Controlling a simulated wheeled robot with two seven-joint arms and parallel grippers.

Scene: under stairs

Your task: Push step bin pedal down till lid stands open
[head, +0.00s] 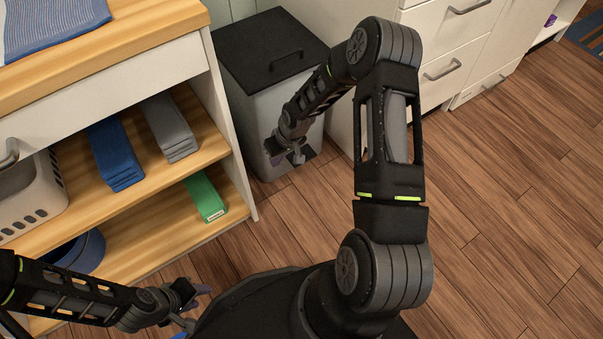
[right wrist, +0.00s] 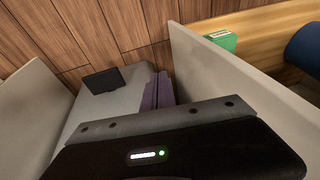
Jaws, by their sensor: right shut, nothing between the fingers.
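The step bin (head: 252,110) is a grey box with a black lid (head: 265,45) that lies shut. It stands between the shelf unit and the white drawers. Its black pedal (right wrist: 104,80) juts from the bottom of the bin's front in the right wrist view. My right gripper (head: 282,157) is shut and empty, low in front of the bin. Its purple fingers (right wrist: 160,93) show beside the pedal, apart from it in the picture. My left gripper (head: 192,306) is at the lower left, far from the bin; its opening is unclear.
A wooden shelf unit (head: 232,130) with folded blue, grey and green cloths and a basket (head: 32,200) stands left of the bin. White drawers (head: 440,40) stand to the right. My right arm crosses the middle. Wooden floor (head: 500,200) is clear at right.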

